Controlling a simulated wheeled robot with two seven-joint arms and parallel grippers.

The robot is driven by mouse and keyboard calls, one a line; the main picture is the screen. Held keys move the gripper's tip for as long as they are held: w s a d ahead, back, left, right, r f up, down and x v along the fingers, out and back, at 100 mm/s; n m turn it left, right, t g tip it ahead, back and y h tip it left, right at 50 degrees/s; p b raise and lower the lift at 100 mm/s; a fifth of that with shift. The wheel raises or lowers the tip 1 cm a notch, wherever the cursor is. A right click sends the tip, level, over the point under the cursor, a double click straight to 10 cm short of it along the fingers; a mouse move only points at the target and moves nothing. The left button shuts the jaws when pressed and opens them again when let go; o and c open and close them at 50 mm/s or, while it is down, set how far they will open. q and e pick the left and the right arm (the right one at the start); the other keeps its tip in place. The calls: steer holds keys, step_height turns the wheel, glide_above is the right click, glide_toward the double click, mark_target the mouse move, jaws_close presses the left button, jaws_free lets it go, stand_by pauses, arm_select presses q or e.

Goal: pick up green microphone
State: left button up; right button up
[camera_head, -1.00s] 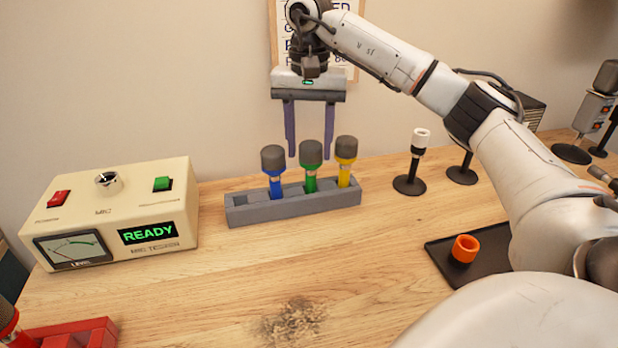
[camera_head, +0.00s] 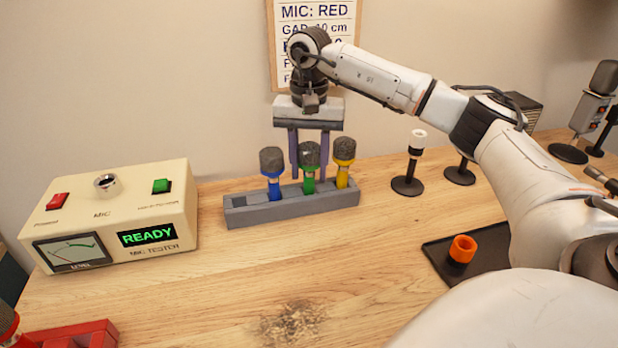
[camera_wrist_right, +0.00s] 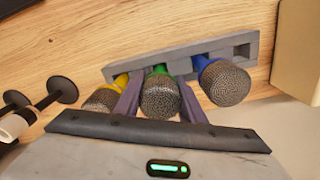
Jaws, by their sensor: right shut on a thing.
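The green microphone (camera_head: 309,163) stands upright in the middle of the grey rack (camera_head: 290,209), its dark mesh head up. It also shows in the right wrist view (camera_wrist_right: 160,93), between the two purple fingers. My right gripper (camera_head: 309,168) has come down over it from above and is shut on it, with one finger on each side. The blue microphone (camera_head: 272,172) stands to its left and the yellow microphone (camera_head: 344,161) to its right, both in the rack and close to the fingers. My left gripper is not in view.
A cream mic tester (camera_head: 110,215) reading READY stands at the left. A red rack (camera_head: 75,335) is at the lower left.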

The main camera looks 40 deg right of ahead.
steer(key=shift+r, duration=0.15)
step_height(320, 180, up, 10)
steer(key=shift+f+p, duration=0.1)
steer(key=shift+p, duration=0.25)
steer(key=shift+f, duration=0.1)
stand_by(0.9)
